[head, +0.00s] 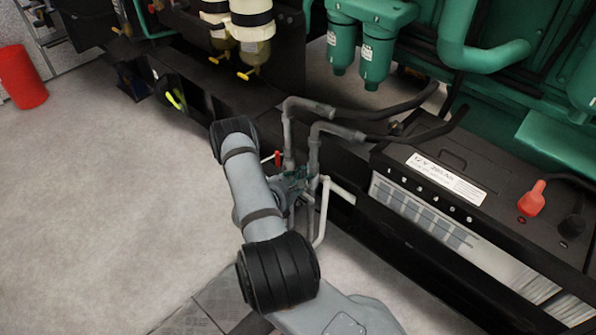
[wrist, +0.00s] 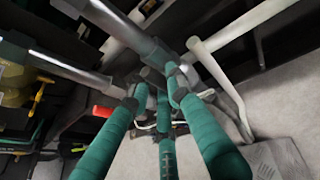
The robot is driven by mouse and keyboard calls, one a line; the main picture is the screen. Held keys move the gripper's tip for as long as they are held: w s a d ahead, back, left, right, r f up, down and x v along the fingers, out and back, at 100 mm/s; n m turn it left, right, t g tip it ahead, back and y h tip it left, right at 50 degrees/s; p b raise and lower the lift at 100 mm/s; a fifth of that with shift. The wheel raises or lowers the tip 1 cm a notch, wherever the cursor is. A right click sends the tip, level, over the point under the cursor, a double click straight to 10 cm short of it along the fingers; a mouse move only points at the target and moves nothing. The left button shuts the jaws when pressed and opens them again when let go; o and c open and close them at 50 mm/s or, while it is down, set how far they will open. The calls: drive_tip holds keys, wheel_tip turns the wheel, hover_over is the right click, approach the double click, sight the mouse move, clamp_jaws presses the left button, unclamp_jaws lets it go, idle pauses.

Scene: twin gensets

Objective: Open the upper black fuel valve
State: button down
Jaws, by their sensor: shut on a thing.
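My gripper (head: 296,178) is at the grey fuel pipes beside the black genset base. In the wrist view its teal fingers (wrist: 162,92) close together around a small dark part at the pipe fittings. This part appears to be the upper black fuel valve, but the fingers hide most of it, so I cannot tell its handle angle. A red valve handle (head: 277,158) stands just left of my gripper; it also shows in the wrist view (wrist: 102,111), apart from the fingers.
Grey pipes (head: 314,150) rise to black hoses, and a pale pipe (head: 323,215) runs down beside my gripper. A large black battery (head: 440,165) stands to the right. Yellow-handled filters (head: 254,50) hang at the upper left. Open floor (head: 90,190) lies left.

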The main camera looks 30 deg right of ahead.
drive_tip(key=shift+f, duration=0.1)
drive_tip(key=c, duration=1.6)
unclamp_jaws()
drive_tip(key=v, duration=1.2)
drive_tip(key=shift+d, duration=0.1)
